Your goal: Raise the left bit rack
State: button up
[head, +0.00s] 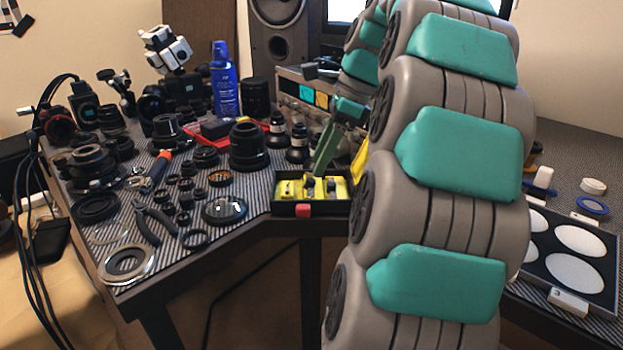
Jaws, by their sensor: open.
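A small black case (284,211) with a red latch on its front stands at the near edge of the bench. Inside it are yellow inserts with dark small parts. The left yellow bit rack (289,189) lies low in the case. My gripper (322,162) comes down from above on its arm, its green finger just over the middle of the case, right of the left rack. It is open and holds nothing that I can see. I cannot tell whether it touches the rack. A yellow piece (359,161) stands up at the case's right and is partly hidden by my arm.
Lens rings, barrels and pliers (160,218) crowd the striped mat left of the case. A blue bottle (223,82), speaker (283,38) and instrument with a lit display (306,93) stand behind. A tray of white discs (577,239) lies at the right.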

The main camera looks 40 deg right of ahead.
aim_at(310, 179)
jog(key=shift+x, duration=2)
grip_shut()
